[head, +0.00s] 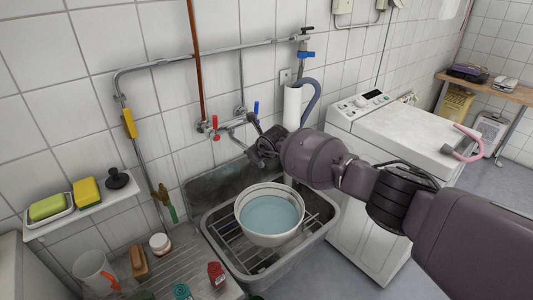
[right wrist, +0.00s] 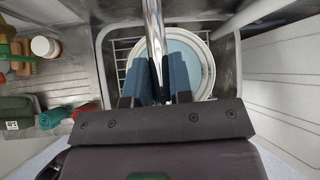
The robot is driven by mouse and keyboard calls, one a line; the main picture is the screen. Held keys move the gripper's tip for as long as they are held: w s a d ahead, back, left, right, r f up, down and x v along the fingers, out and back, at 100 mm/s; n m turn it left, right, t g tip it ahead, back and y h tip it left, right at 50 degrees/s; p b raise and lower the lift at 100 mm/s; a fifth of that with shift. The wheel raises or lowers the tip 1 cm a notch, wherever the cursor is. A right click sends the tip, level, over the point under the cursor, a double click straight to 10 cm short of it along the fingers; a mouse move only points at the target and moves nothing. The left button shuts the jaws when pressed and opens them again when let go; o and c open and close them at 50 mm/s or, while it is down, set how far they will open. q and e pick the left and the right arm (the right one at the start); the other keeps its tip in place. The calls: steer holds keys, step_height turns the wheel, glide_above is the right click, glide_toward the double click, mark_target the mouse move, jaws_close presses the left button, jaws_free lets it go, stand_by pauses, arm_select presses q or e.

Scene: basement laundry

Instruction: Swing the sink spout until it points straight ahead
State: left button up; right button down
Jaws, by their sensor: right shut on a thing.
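The sink spout (right wrist: 154,30) is a chrome tube. In the right wrist view it runs from the top edge down between the two blue finger pads of my right gripper (right wrist: 162,72), which is shut on it. In the head view the spout (head: 237,141) leaves the wall tap (head: 214,130) and reaches right and downward to my right gripper (head: 262,150), which hides its outer end. The tap has red and blue handles. Below is the grey sink (head: 217,246), holding a white bowl of water (head: 269,214) on a wire rack. My left gripper is out of view.
A white washing machine (head: 400,125) stands right of the sink. A white upright pipe (head: 292,106) and grey hose are close behind my right gripper. Left are a draining board with a jug (head: 92,270), jar and brush, and a shelf with sponges (head: 87,191).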

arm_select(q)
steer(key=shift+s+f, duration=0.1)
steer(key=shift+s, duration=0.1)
arm_select(e)
steer(key=shift+s+f, duration=0.1)
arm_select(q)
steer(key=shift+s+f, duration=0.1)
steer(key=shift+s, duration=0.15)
arm_select(e)
steer(key=c, duration=1)
jaws_free()
steer(key=shift+a, duration=0.1)
steer(key=shift+c, duration=0.2)
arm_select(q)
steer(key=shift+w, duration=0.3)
arm_select(e)
steer(key=shift+s+d+r+p, duration=0.2)
steer(key=shift+r+p, duration=0.2)
steer(key=shift+r, duration=0.15)
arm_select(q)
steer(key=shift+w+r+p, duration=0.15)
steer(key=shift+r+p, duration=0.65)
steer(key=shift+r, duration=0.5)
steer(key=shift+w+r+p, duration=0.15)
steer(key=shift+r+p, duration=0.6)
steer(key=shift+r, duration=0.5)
arm_select(e)
steer(key=v, duration=0.9)
steer(key=shift+s, duration=0.4)
